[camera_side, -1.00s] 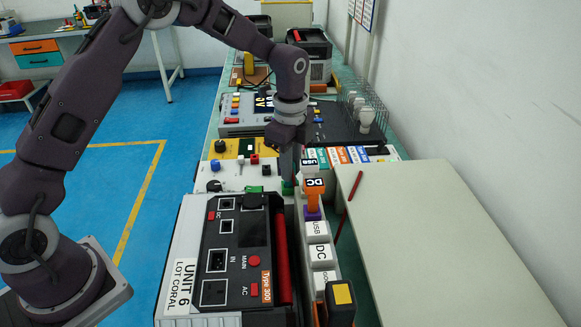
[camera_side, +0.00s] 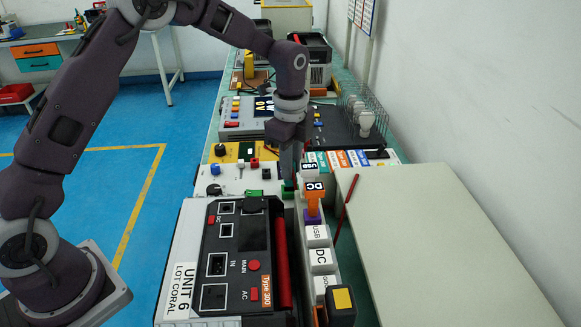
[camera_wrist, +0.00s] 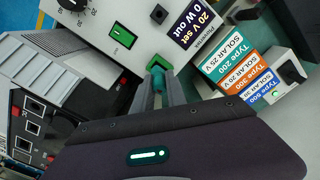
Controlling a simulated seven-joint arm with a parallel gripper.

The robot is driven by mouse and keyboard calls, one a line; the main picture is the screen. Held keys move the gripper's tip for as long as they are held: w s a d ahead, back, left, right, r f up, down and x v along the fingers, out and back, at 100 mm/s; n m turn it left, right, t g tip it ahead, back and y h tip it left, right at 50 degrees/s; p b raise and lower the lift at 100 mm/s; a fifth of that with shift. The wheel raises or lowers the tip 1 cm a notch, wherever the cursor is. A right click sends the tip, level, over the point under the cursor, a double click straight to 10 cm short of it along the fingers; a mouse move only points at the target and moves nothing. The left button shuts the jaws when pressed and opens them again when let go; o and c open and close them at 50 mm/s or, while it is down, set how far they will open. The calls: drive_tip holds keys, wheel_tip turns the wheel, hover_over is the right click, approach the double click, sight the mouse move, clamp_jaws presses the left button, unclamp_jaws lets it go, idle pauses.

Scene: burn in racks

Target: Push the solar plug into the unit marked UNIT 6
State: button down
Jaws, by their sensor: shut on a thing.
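UNIT 6 (camera_side: 210,225) is a black-topped box at the front with a white "UNIT 6 LOT CORAL" label, several ports and an orange Type 300 tag. My gripper (camera_side: 288,184) is beyond its far end, pointing down. In the wrist view my gripper (camera_wrist: 161,93) is shut on a small teal plug (camera_wrist: 158,78), taken as the solar plug. The plug is at a green-framed holder or socket (camera_wrist: 158,62) beside the pale supply box. I cannot tell whether it is seated in that frame. The fingers hide part of the plug.
The supply box (camera_wrist: 90,40) has a green switch and a "20 V set" display. SOLAR voltage labels (camera_wrist: 240,72) are on its right. A bare pale board (camera_side: 450,240) lies farther right with a red pen.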

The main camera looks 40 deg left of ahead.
drive_tip(key=shift+r, duration=0.65)
drive_tip(key=shift+r, duration=0.1)
wheel_tip(320, 180, up, 18)
drive_tip(key=s+d+r+m, duration=0.1)
drive_tip(key=s+d+m, duration=0.3)
drive_tip(key=s+m, duration=0.3)
drive_tip(key=s+d+r+m, duration=0.2)
drive_tip(key=s+d+m, duration=0.15)
drive_tip(key=s, duration=0.55)
drive_tip(key=s+f+m, duration=0.3)
drive_tip(key=s+m, duration=0.4)
drive_tip(key=s, duration=0.4)
drive_tip(key=shift+m, duration=0.25)
drive_tip(key=f, duration=0.5)
drive_tip(key=shift+s+d, duration=0.15)
drive_tip(key=shift+d, duration=0.2)
